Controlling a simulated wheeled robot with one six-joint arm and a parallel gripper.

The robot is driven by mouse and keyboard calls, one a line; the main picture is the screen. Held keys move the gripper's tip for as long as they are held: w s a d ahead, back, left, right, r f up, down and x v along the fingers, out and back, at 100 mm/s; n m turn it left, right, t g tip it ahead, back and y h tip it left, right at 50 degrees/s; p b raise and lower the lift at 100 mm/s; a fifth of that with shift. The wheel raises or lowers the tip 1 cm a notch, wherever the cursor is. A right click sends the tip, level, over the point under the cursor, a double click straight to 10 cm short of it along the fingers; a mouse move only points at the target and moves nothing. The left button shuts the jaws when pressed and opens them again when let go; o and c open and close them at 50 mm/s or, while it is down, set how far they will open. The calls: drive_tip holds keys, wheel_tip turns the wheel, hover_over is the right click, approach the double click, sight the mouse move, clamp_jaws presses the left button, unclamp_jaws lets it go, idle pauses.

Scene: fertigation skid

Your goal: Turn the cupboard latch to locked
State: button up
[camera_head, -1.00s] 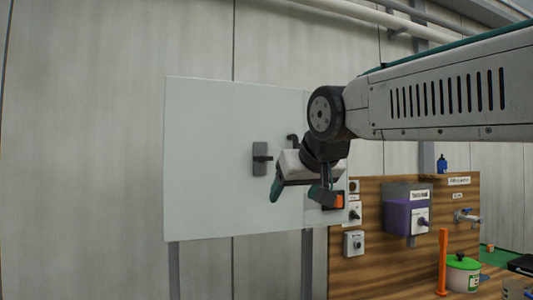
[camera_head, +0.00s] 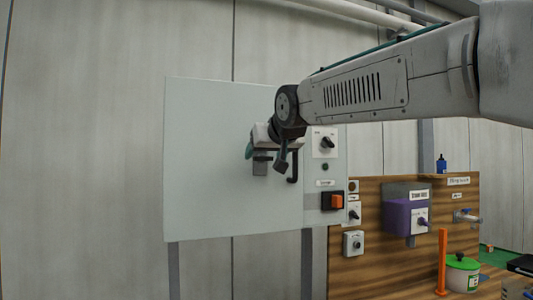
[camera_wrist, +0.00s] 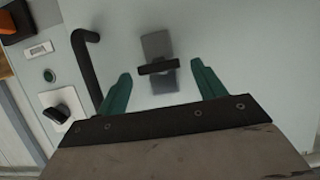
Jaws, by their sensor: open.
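The cupboard latch (camera_wrist: 158,67) shows in the wrist view as a dark bar handle on a grey plate. The bar lies roughly crosswise between my gripper's two green fingers, a little beyond their tips. My gripper (camera_wrist: 160,80) is open and empty. In the head view my gripper (camera_head: 264,157) hangs in front of the latch plate (camera_head: 260,168) and hides most of it. The latch is on the pale cupboard door (camera_head: 215,180). Contact between fingers and latch cannot be seen.
A black bent door handle (camera_wrist: 84,65) is close beside the left finger; it also shows in the head view (camera_head: 293,168). Right of it are a rotary switch (camera_head: 326,143) and an orange switch (camera_head: 336,201). A wooden panel (camera_head: 380,255) with fittings stands right. The door's left half is clear.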

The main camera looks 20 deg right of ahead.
drive_tip(key=c, duration=1)
drive_tip(key=n+h, duration=0.2)
drive_tip(key=n, duration=0.1)
drive_tip(key=shift+a, duration=0.4)
drive_tip(key=n, duration=0.1)
drive_tip(key=n+h, duration=0.2)
drive_tip(key=shift+a+f+t, duration=0.25)
drive_tip(key=shift+t, duration=0.15)
drive_tip(key=n, duration=0.1)
drive_tip(key=n+h, duration=0.1)
drive_tip(key=n+t, duration=0.1)
drive_tip(key=n, duration=0.1)
drive_tip(key=shift+a+f+h, duration=0.15)
drive_tip(key=shift+f+h, duration=0.15)
drive_tip(key=shift+h, duration=0.1)
drive_tip(key=shift+f+n+t+h, duration=0.15)
drive_tip(key=shift+n+t+h, duration=0.15)
drive_tip(key=shift+n, duration=0.6)
drive_tip(key=shift+f+n+t+h, duration=0.1)
drive_tip(key=shift+n+t+h, duration=0.15)
drive_tip(key=shift+n, duration=0.65)
